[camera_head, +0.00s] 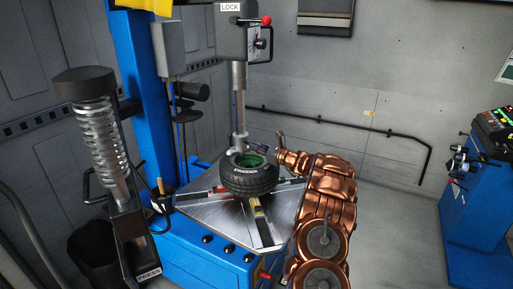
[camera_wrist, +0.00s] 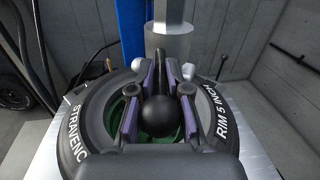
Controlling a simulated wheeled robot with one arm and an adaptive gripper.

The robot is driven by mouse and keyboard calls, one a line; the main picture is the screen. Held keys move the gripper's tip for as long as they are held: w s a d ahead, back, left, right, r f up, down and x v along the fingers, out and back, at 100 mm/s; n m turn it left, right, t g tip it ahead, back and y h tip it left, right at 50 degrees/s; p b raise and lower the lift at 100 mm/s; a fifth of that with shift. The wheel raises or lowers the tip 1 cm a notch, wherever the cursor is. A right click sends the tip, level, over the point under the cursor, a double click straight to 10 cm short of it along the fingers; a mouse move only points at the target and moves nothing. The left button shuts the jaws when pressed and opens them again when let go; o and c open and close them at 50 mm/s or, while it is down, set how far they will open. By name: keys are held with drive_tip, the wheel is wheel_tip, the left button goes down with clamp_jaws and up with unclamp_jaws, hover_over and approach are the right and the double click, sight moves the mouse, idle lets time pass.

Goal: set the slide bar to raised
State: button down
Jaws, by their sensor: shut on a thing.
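The slide bar (camera_head: 239,105) is a grey metal post that hangs upright below the box marked LOCK (camera_head: 231,27). Its lower end is down close to the tyre (camera_head: 250,174), which lies flat on the turntable. In the wrist view the bar (camera_wrist: 169,44) stands just beyond my fingers. My gripper (camera_wrist: 168,80) is over the tyre's open middle, its purple-padded fingers closed around a dark handle with a black ball knob (camera_wrist: 160,116). In the head view my gripper (camera_head: 258,147) is small and partly hidden by the tyre and bar.
A red-knobbed lever (camera_head: 266,21) is on the right of the LOCK box. The blue tyre machine (camera_head: 215,255) carries a metal turntable with clamps. A spring post marked PRESS (camera_head: 105,150) stands at left. A blue console (camera_head: 475,205) is at right, with free floor between.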

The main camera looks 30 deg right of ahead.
wheel_tip(320, 180, up, 16)
drive_tip(key=p, duration=0.4)
drive_tip(key=shift+p, duration=0.3)
drive_tip(key=shift+d, duration=0.1)
drive_tip(key=c, duration=1.2)
unclamp_jaws()
drive_tip(key=shift+f, duration=0.1)
drive_tip(key=shift+s, duration=0.1)
drive_tip(key=v, duration=1.2)
